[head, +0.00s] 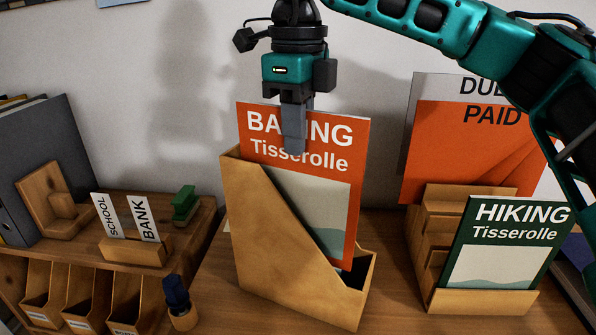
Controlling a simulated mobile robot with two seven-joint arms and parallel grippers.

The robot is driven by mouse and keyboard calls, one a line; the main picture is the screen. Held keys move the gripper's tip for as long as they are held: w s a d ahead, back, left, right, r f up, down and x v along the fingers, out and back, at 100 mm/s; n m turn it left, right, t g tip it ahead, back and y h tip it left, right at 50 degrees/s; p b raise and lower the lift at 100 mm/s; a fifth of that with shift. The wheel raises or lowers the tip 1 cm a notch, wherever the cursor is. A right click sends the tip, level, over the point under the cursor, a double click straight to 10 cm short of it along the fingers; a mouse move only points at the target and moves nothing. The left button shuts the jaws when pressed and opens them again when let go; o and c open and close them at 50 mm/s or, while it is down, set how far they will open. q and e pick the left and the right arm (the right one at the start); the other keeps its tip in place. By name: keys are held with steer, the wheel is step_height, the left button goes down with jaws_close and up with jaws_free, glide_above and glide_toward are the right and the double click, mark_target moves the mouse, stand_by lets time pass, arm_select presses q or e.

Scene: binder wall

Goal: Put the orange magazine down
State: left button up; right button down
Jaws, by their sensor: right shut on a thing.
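The orange magazine (330,185) reads "BAKING Tisserolle" and stands upright, slightly tilted, with its lower part inside the wooden magazine file (265,235). The file's sloping side hides the magazine's lower left, so I cannot tell whether its bottom edge touches the file's floor. My right gripper (293,135) comes down from above and is shut on the magazine's top edge, with one finger in front of the cover. My left gripper is not in view.
A wooden rack (485,300) at the right holds a green "HIKING" magazine (505,245) and orange "PAID" folder (455,150). At the left are a wooden shelf unit (200,225), a small card holder (135,250), a green stapler (185,203) and grey binders (55,140). Bare desk lies between file and rack.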

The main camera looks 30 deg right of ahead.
mark_target(298, 177)
step_height(298, 177, down, 6)
steer(key=shift+r, duration=0.1)
stand_by(0.4)
steer(key=shift+f, duration=0.25)
steer(key=shift+f+b, duration=0.5)
steer(key=shift+b, duration=0.05)
steer(key=c, duration=1.2)
jaws_free()
steer(key=shift+s, duration=0.1)
steer(key=shift+o, duration=0.2)
steer(key=shift+r, duration=0.1)
